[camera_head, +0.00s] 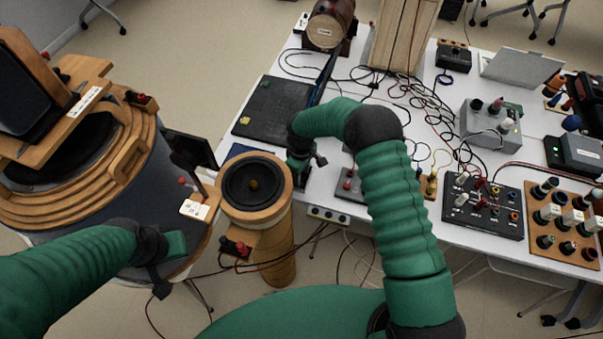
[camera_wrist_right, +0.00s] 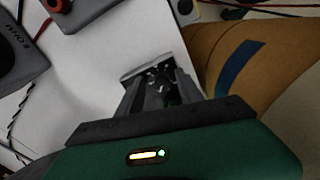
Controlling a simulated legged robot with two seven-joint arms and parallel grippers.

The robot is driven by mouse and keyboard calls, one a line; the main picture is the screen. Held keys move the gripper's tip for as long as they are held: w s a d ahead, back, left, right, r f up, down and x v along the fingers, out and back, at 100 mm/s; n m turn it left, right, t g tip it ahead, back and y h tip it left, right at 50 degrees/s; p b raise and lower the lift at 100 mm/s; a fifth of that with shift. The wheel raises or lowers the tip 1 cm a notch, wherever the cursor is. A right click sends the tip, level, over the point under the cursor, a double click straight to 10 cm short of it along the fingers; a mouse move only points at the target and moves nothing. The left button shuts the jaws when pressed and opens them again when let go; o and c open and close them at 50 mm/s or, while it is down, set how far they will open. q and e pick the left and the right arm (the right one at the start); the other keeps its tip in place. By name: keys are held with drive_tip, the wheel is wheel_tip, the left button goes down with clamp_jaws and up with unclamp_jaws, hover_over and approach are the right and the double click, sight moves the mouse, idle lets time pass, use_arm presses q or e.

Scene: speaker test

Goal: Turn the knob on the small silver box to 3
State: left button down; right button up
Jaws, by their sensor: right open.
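A small silver-grey box (camera_head: 487,127) stands on the right part of the white table in the head view. It has a few knobs on its top, among them a dark one (camera_head: 476,104); I cannot read any number or setting. My right gripper (camera_head: 304,172) is well left of the box, low beside the table's left edge, partly hidden by my wrist. In the right wrist view its fingers (camera_wrist_right: 156,82) are open, with nothing seen between them. My left gripper (camera_head: 160,284) is at the lower left, far from the box, and its jaws are unclear.
The white table (camera_head: 330,195) holds a black panel (camera_head: 270,108), a black knob box (camera_head: 482,208), a wooden rack (camera_head: 560,225) and many loose cables. A wooden speaker column (camera_head: 277,250) stands beside my right gripper. A large round wooden speaker (camera_head: 100,190) fills the left.

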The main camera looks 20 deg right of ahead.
drive_tip(key=shift+a, duration=0.2)
drive_tip(key=shift+a+r, duration=0.1)
drive_tip(key=shift+a, duration=0.05)
drive_tip(key=c, duration=0.5)
clamp_jaws()
use_arm(q)
drive_tip(key=shift+a, duration=0.2)
use_arm(e)
drive_tip(key=shift+d, duration=0.3)
